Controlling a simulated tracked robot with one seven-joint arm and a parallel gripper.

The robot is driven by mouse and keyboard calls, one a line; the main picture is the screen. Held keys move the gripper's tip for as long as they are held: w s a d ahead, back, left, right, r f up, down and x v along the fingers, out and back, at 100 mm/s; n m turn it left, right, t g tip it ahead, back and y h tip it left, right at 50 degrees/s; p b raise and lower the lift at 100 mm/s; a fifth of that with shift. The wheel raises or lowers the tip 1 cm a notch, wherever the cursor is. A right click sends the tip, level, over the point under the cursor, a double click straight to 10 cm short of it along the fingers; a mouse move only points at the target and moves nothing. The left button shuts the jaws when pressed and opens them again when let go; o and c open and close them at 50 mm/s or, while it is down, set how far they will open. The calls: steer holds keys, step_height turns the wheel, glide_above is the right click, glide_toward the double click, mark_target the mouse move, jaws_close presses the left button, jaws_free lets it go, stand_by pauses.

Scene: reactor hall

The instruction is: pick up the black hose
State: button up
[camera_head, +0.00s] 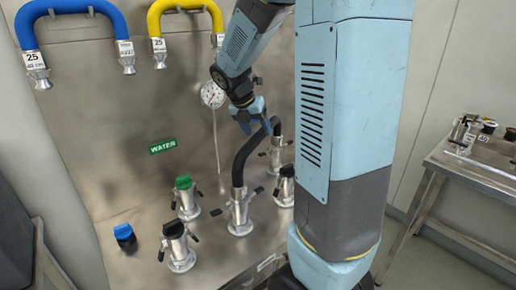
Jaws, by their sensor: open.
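The black hose (242,158) is a short curved tube. Its left end sits in a silver coupling (240,212) on the metal panel, and its right end reaches another silver coupling (277,157). My gripper (252,122) is open, with blue fingertips pointing down at the top of the hose's bend. The fingertips overlap the hose in this view, and I cannot tell whether they touch it.
Capped couplings stand nearby: green (186,198), black (176,245) and another black (285,186). A blue cap (125,238) lies left. A blue hose (70,8) and a yellow hose (183,5) are above, near a gauge (212,95). A metal table (470,160) stands right.

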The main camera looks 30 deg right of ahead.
mark_target(263, 138)
steer(key=shift+x, duration=2.8)
steer(key=shift+d+r, duration=0.1)
steer(key=c, duration=1)
steer(key=shift+c, duration=0.7)
steer(key=shift+r, duration=0.15)
